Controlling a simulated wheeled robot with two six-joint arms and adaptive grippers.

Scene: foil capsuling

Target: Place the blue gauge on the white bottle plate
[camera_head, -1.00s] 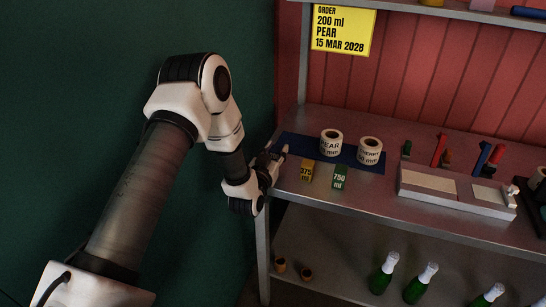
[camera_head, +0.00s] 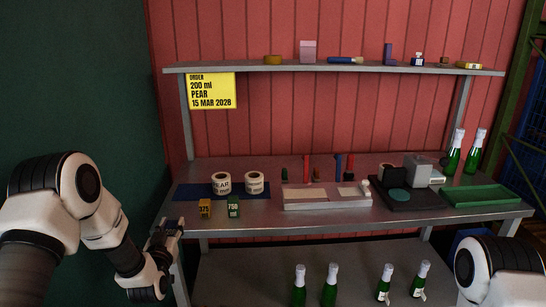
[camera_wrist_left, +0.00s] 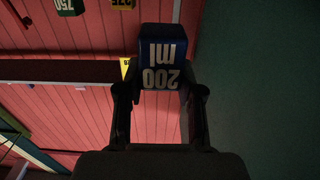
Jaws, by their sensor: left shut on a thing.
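My left gripper (camera_wrist_left: 160,100) is shut on the blue gauge (camera_wrist_left: 162,52), a block marked "200 ml" that shows upside down in the left wrist view. In the head view the left gripper (camera_head: 168,232) is at the front left corner of the bench, and the gauge cannot be made out there. A long white fixture (camera_head: 325,203) sits mid-bench, to the right of the gripper, with a larger pale plate (camera_head: 308,196) on its left and a smaller one (camera_head: 347,191) on its right. My right arm shows at lower right; its gripper is out of view.
A yellow 375 gauge (camera_head: 204,208) and a green 750 gauge (camera_head: 234,208) stand by label rolls (camera_head: 221,184) on a blue mat (camera_head: 190,193). Colored tools stand behind the fixture. A dark device (camera_head: 418,170) and green tray (camera_head: 481,196) are right. Bottles (camera_head: 330,286) stand below.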

